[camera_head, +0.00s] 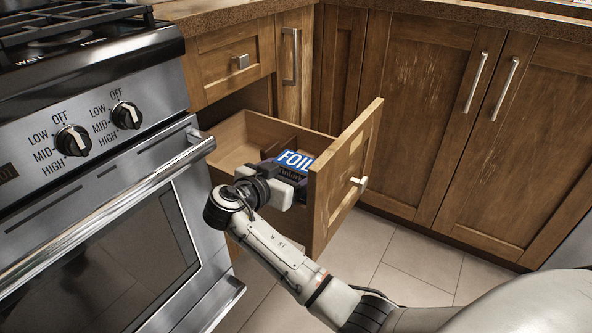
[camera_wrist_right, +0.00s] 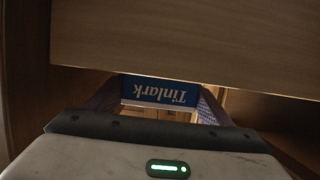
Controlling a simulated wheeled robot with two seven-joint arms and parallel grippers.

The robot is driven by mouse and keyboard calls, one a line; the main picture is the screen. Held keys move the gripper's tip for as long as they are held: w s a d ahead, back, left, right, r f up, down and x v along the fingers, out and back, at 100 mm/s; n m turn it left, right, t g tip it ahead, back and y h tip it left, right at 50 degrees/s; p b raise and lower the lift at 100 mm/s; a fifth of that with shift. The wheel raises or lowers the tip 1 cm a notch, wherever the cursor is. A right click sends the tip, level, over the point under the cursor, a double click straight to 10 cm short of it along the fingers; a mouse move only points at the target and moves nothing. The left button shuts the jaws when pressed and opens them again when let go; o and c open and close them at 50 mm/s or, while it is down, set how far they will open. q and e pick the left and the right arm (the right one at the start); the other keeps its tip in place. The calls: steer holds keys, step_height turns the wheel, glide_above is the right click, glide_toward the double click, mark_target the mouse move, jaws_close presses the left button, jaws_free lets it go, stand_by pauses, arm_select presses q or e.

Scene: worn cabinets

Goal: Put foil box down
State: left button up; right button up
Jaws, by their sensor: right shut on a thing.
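The foil box (camera_head: 297,160) is blue with white "FOIL" lettering. It is inside the open drawer (camera_head: 245,133), near the drawer front, in the head view. My right gripper (camera_head: 282,172) reaches over the drawer's near side and is shut on the box. In the right wrist view the box's blue edge (camera_wrist_right: 160,91) with "Tinlark" shows between the two fingers. The fingertips and the box's lower part are hidden, so I cannot tell whether it touches the drawer bottom. My left gripper is in neither view.
The drawer front (camera_head: 345,180) stands close to the right of my gripper. The stove (camera_head: 110,190) with its oven handle is to the left. Closed cabinets (camera_head: 425,110) line the right. A brown piece (camera_head: 283,143) shows behind the box in the drawer.

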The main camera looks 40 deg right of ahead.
steer(key=shift+f+b, duration=0.35)
steer(key=shift+f, duration=0.15)
steer(key=o, duration=1.2)
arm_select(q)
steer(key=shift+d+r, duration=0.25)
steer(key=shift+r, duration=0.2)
arm_select(e)
steer(key=shift+r, duration=0.25)
steer(key=shift+s+a+r+p, duration=0.1)
steer(key=shift+a+r+p, duration=0.45)
steer(key=shift+p, duration=0.25)
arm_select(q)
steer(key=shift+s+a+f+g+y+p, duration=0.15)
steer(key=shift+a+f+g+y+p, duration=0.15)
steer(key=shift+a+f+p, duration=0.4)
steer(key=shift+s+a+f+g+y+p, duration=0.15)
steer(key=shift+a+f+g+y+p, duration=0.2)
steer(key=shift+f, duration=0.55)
arm_select(e)
steer(key=shift+v, duration=5.5)
steer(key=shift+d, duration=0.1)
